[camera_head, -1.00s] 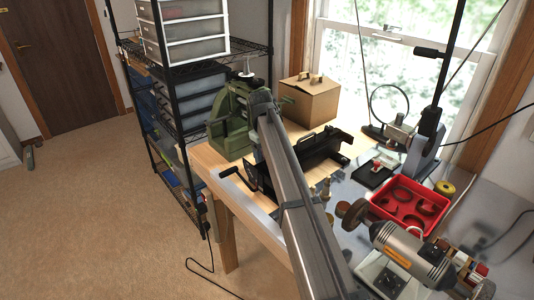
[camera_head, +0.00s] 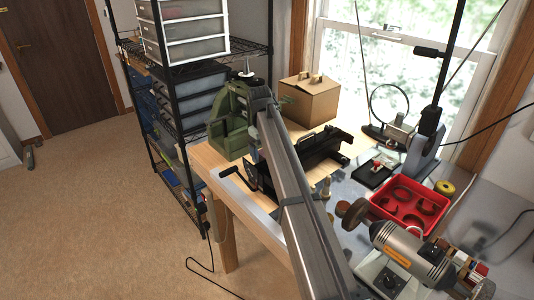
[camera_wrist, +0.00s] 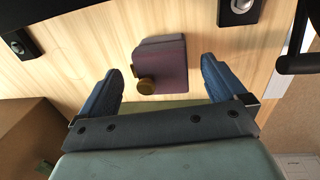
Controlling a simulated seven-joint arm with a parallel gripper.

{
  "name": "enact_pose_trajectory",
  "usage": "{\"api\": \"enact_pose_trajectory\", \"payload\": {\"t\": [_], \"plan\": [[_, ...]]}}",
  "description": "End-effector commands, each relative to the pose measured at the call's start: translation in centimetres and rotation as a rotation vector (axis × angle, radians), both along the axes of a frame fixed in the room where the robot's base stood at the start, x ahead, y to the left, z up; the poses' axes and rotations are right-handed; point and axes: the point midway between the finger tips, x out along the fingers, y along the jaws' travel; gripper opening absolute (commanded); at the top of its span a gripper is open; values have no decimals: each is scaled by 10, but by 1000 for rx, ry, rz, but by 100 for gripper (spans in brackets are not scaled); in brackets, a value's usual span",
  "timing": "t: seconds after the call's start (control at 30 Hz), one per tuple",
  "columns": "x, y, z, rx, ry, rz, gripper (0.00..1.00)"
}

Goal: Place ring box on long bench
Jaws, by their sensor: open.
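A small dark purple box (camera_wrist: 168,58), which looks like the ring box, rests on a pale wooden surface (camera_wrist: 90,45) in the wrist view. A round brass-coloured piece (camera_wrist: 147,86) shows at its near left corner. My gripper (camera_wrist: 160,75) is open, with its blue fingers apart to the left and right of the box's near end; I see no contact. In the head view the long bench (camera_head: 207,158) has a pale wooden top running below the window. My arm hides the box there, and the gripper is mostly hidden too.
A green machine (camera_head: 228,140) and a cardboard box (camera_head: 310,98) stand close to my arm. A black tool (camera_head: 322,150) lies to its right. A red tray (camera_head: 388,205) and a grey motor (camera_head: 405,250) are further right. A wire shelf (camera_head: 180,135) stands left.

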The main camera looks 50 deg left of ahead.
Motion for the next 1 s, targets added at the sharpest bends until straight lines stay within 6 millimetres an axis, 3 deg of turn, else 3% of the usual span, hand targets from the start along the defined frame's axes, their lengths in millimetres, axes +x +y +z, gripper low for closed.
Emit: {"api": "enact_pose_trajectory", "payload": {"t": [0.3,0.5,0.7,1.0], "plan": [[-7,1,60,2,-1,0,98],[-11,1,89,1,-1,0,98],[-13,0,103,0,-1,0,98],[-13,0,105,0,0,0,98]]}}
